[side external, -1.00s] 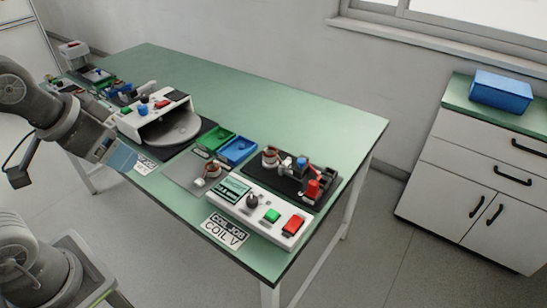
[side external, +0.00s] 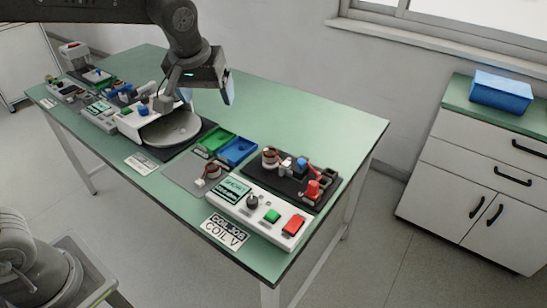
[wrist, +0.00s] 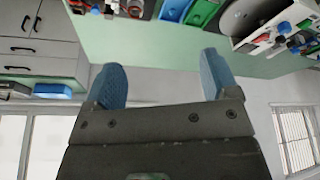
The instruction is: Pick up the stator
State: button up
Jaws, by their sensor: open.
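A small round stator (side external: 213,170) with copper-coloured windings and red wires sits on a grey plate on the green bench, in front of the green and blue trays. A second similar copper-wound round part (side external: 270,157) stands on the black board of the test station to the right. My gripper (side external: 208,100) is open and empty above the far side of the bench, behind the white machine. In the wrist view its two blue fingers (wrist: 160,60) are wide apart with nothing between them. A coil-like part (wrist: 135,8) is cut off at the top edge there.
A white control box (side external: 260,210) with green and red buttons stands at the bench's front right. A green tray (side external: 216,139) and a blue tray (side external: 238,151) lie behind the stator. A white machine with a grey disc (side external: 172,129) is to the left. The far right bench top is clear.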

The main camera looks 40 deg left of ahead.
jog(key=w+d+f+n+y, duration=0.1)
jog(key=w+d+f+n, duration=0.2)
jog(key=w+f, duration=0.5)
jog(key=n+g+y, duration=0.1)
jog(key=n, duration=0.1)
send_near(271, 152)
jog(key=shift+s+x, duration=0.15)
jog(key=shift+x, duration=1.25)
jog(key=shift+s+x, duration=0.2)
jog(key=shift+x, duration=1.2)
jog(key=shift+s+x, duration=0.15)
jog(key=shift+x, duration=1.25)
jog(key=shift+d+f, duration=0.15)
jog(key=shift+d, duration=0.05)
jog(key=c, duration=1.1)
jog(key=shift+c, duration=0.2)
